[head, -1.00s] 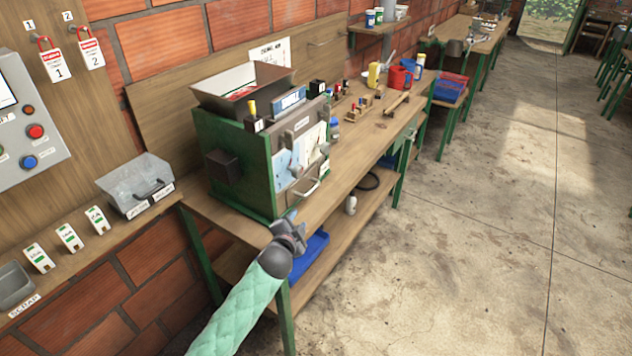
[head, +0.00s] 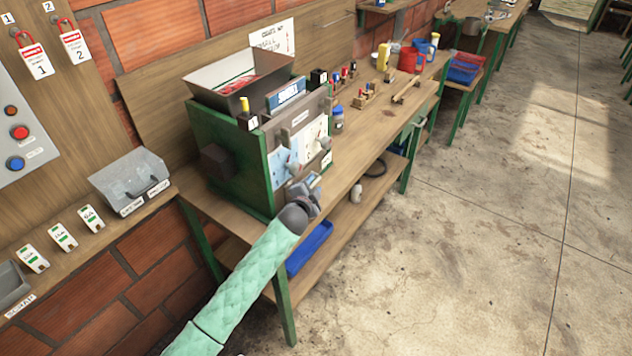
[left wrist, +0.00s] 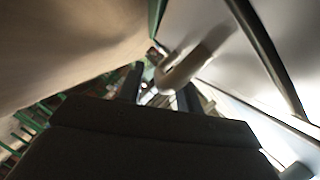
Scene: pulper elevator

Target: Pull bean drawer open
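The green machine (head: 228,165) stands on the wooden bench, with a hopper on top and white panels on its front. The bean drawer's handle is at the lower front; in the head view my left gripper (head: 306,187) covers most of it. In the left wrist view a pale handle bar (left wrist: 183,68) lies just ahead of and partly between the two dark fingers of the left gripper (left wrist: 160,92). The fingers are apart; I cannot tell whether they touch the bar. A pale panel (left wrist: 205,25) lies beside the bar. My right gripper is not in view.
A blue tray (head: 308,247) sits on the shelf below. A clear bin (head: 131,182) stands left of the machine. The concrete floor (head: 460,240) at right is free.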

